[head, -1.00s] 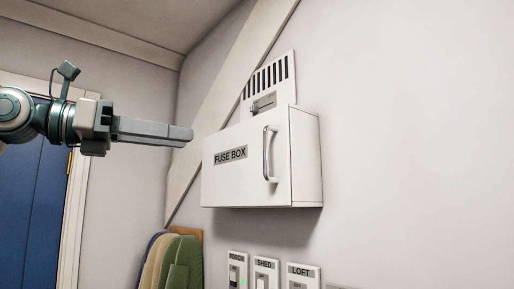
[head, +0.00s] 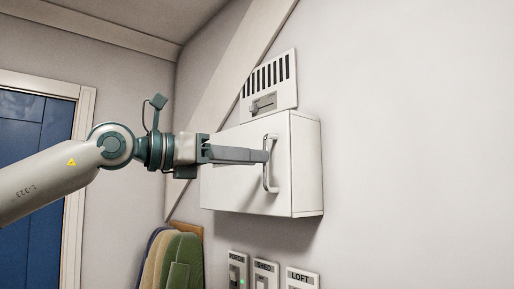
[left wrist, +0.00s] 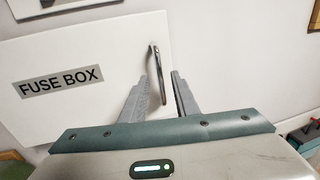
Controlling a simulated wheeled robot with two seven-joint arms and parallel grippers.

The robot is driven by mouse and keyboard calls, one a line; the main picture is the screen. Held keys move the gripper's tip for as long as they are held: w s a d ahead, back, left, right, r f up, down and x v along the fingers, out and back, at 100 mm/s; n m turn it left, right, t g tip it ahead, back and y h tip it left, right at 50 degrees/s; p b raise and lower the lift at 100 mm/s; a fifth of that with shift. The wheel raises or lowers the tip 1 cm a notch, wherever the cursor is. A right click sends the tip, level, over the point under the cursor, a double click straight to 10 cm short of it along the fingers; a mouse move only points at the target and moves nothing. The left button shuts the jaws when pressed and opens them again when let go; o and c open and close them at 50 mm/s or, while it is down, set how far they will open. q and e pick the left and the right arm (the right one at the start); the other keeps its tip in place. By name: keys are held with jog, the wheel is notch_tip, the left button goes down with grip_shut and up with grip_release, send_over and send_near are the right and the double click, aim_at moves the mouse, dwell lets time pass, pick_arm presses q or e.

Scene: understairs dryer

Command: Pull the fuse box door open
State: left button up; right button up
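The white fuse box (head: 306,165) is fixed to the wall, and its front door (head: 235,190) looks shut. A metal bar handle (head: 269,183) stands upright near the door's right edge. My left gripper (head: 266,156) reaches in from the left with its fingertips at the handle, hiding the door's label in the head view. In the left wrist view the open fingers (left wrist: 164,82) are either side of the handle (left wrist: 155,62). The FUSE BOX label (left wrist: 60,82) is readable there. My right gripper is out of view.
A vent plate with a slider (head: 268,88) is on the wall just above the box. Labelled switches (head: 265,272) are below it. An ironing-board-like padded stack (head: 178,258) stands lower left, near a blue door (head: 40,150). The wall to the right is clear.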

pick_arm(q)
jog(key=shift+p+x, duration=0.3)
jog(key=shift+x, duration=0.85)
jog(key=shift+c, duration=0.4)
grip_shut()
jog(key=shift+s+a, duration=0.1)
jog(key=shift+a, duration=0.05)
